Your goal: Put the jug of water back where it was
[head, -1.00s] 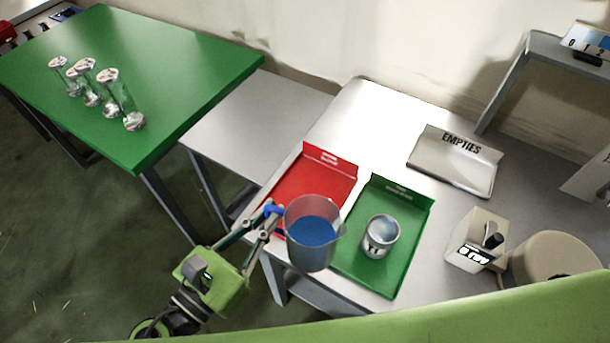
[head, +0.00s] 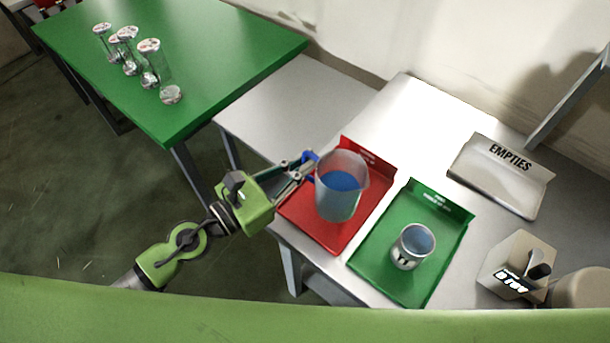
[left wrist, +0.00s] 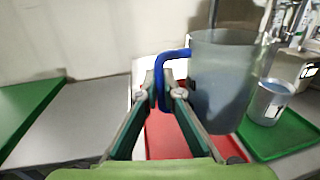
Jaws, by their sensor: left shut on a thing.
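The clear jug (head: 340,187) with blue water and a blue handle is in the middle of the head view, over the red tray (head: 322,234). I cannot tell whether its base touches the tray. My left gripper (head: 303,167) is shut on the blue handle, left of the jug. In the left wrist view, the jug (left wrist: 222,85) hangs upright to the right of the fingers (left wrist: 161,92), which close on the handle. The red tray (left wrist: 168,137) shows below. My right gripper is not in view.
A green tray (head: 388,279) to the right holds a metal cup (head: 412,247) with liquid. An "EMPTIES" tray (head: 501,177) and a beige box (head: 517,265) stand farther right. Several glass vessels (head: 150,70) stand on the green table (head: 215,80) at the left.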

